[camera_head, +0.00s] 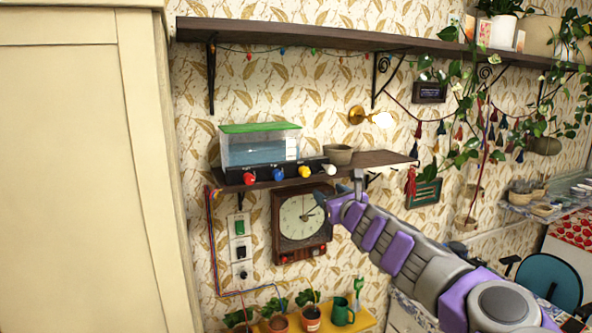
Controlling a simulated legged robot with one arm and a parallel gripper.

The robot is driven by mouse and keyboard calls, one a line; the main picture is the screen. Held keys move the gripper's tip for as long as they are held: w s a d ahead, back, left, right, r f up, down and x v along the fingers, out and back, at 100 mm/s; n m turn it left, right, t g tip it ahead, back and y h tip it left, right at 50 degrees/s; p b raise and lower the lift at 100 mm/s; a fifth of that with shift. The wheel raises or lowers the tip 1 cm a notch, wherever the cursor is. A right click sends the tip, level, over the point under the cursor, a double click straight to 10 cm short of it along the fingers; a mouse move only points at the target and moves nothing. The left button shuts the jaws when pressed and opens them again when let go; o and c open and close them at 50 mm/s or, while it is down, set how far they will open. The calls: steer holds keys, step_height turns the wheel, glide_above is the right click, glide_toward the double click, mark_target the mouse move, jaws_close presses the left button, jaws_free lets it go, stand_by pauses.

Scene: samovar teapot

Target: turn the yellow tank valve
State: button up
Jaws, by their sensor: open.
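A clear tank (260,148) with a green lid and some water stands on a small wooden wall shelf (385,161). On the black strip in front of it are a red valve (250,178), a blue valve (278,174), the yellow valve (306,172) and a white valve (330,169), from left to right. My purple and grey arm reaches in from the lower right. My gripper (357,180) is open, at the shelf's front edge, right of the white valve and apart from the yellow valve. Its fingers are small and seen edge-on.
A bowl (338,154) sits on the shelf right of the tank. A wall clock (301,220) and switches (240,250) are below. A tall cream cabinet (85,170) blocks the left. A long shelf (330,38) with trailing plants runs above. Potted plants (311,312) stand low.

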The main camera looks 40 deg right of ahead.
steer(key=p, duration=0.3)
glide_toward(306, 174)
steer(key=w, duration=0.2)
steer(key=shift+x, duration=1.2)
steer(key=shift+p+x, duration=0.85)
steer(key=shift+x, duration=1.9)
steer(key=shift+d, duration=0.1)
steer(key=shift+d, duration=0.15)
